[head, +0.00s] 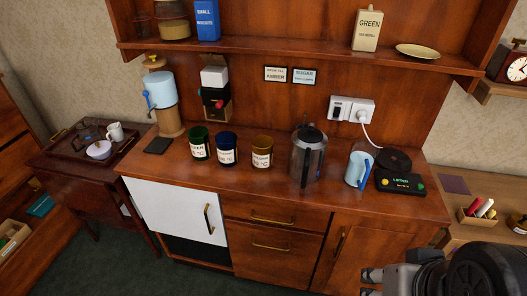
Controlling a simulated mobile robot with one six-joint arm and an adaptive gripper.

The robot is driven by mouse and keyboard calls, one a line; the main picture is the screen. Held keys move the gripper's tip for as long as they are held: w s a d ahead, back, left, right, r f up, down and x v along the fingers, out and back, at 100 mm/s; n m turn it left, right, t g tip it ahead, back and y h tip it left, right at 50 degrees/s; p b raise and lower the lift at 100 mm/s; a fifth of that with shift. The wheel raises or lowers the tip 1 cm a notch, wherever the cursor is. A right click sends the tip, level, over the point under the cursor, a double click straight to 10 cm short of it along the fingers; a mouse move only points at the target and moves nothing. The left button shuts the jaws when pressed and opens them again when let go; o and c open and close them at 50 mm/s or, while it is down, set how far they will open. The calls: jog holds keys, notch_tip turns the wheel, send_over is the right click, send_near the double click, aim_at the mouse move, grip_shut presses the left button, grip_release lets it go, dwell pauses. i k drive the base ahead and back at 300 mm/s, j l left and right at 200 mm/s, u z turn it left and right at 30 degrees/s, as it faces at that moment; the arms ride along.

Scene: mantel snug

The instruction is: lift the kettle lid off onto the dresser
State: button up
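A tall grey, glassy kettle-like vessel (308,163) stands upright on the dresser (270,188), right of the middle. Its dark domed lid (308,134) with a small knob on top sits on it. A black base (400,174) with a lit display reading "LIFTED" is at the right, with nothing standing on it. A light blue jug (356,168) with a blue handle stands between vessel and base. My gripper (371,283) is at the bottom right, in front of and below the dresser top, partly cut off. Its fingertips are apart with nothing visible between them.
Green, blue and amber labelled canisters (227,150) stand left of the vessel. A blue-tanked dispenser (162,95) stands further left. A shelf (290,58) overhangs the back. A white cord (371,133) runs from the socket. Bare dresser top lies along the front.

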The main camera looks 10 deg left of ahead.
aim_at(310, 135)
jog(key=i+j, duration=0.15)
jog(key=j, duration=0.25)
jog(key=i+j, duration=0.15)
jog(key=j, duration=0.25)
jog(key=i+j, duration=0.15)
jog(key=j, duration=0.3)
jog(key=i+j, duration=0.15)
jog(key=j, duration=0.25)
jog(key=z, duration=0.05)
